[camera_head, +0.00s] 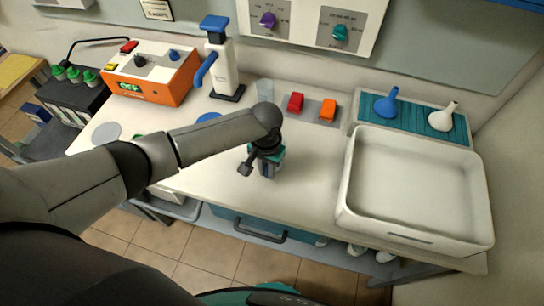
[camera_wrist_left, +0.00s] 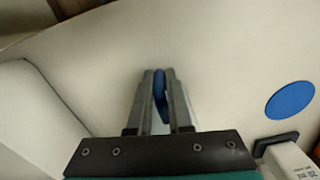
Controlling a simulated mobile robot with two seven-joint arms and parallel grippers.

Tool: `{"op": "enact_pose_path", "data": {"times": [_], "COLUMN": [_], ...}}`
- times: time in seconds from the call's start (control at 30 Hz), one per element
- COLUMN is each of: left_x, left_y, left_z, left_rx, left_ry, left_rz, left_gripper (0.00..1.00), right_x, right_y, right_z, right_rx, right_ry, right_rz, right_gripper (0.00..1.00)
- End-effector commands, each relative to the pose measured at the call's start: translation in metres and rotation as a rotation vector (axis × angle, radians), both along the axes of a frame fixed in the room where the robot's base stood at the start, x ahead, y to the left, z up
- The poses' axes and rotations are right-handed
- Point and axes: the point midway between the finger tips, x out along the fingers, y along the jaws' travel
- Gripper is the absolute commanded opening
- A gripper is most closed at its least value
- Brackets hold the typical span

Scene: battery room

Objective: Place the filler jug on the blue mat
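My left gripper (camera_head: 267,172) points down over the middle of the counter. In the left wrist view its two fingers (camera_wrist_left: 160,85) are closed on a narrow blue part that looks like the handle of the filler jug (camera_wrist_left: 160,97). A pale translucent piece (camera_head: 265,90), probably the jug's body, shows behind my wrist; the rest is hidden, and I cannot tell whether it touches the counter. The round blue mat (camera_head: 208,117) lies left of the gripper, partly covered by my arm. The mat shows whole and bare in the wrist view (camera_wrist_left: 290,100). My right gripper is out of view.
A white tray (camera_head: 365,190) stands on the right. Behind it, blue and white funnels lie on a teal rack (camera_head: 425,118). Red and orange pieces sit at the back. A white dispenser (camera_head: 222,75) with a blue top and an orange charger (camera_head: 150,88) stand back left. A grey disc (camera_head: 106,131) lies far left.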

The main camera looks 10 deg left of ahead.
Motion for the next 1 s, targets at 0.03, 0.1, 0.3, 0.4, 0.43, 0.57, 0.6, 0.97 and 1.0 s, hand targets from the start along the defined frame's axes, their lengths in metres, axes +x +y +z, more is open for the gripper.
{"op": "enact_pose_path", "data": {"times": [0.03,0.1,0.3,0.4,0.43,0.57,0.6,0.97,1.0], "left_x": [0.0001,0.0001,0.0001,0.0001,0.0002,0.0002,0.0002,0.0002,0.0003], "left_y": [0.0,0.0,0.0,0.0,0.0,0.0,0.0,0.0,-0.0001], "left_z": [0.0001,0.0001,0.0002,0.0002,0.0002,0.0002,0.0003,0.0003,0.0003], "left_rx": [0.0,0.0,0.0,0.0,0.0,0.0,0.0,0.0,0.0], "left_ry": [0.0,0.0,0.0,0.0,0.0,0.0,-0.001,-0.001,-0.001], "left_rz": [0.0,0.0,0.0,0.0,0.0,0.0,0.0,0.0,0.0], "left_gripper": [0.09,0.01,0.0,0.0,0.0,0.0,0.0,0.0,0.0], "right_x": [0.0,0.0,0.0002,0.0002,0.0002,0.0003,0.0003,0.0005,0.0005], "right_y": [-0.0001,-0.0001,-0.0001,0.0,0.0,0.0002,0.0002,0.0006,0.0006], "right_z": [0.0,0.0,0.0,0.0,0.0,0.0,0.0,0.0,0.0], "right_rx": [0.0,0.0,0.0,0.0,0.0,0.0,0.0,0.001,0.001], "right_ry": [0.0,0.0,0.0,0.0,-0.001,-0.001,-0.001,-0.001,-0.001], "right_rz": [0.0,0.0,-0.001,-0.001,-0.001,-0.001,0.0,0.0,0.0], "right_gripper": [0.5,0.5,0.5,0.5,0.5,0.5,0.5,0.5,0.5]}}
